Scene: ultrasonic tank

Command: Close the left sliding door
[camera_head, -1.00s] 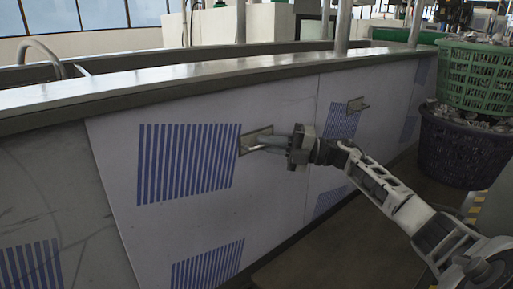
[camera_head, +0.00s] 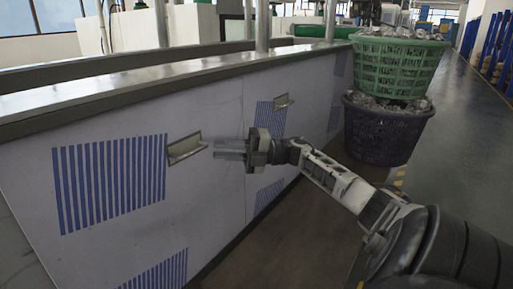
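The left sliding door (camera_head: 205,195) is a white panel with blue stripe vents on the tank's front. Its angled metal handle (camera_head: 186,148) sticks out right of the upper stripes. The finger spacing is too small to judge. My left gripper is out of view.
A green basket (camera_head: 398,66) stacked on a dark purple basket (camera_head: 386,132) stands right of the tank, behind my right arm. The tank's metal rim (camera_head: 150,78) runs above the doors, with upright posts. Open floor (camera_head: 450,120) lies at the right.

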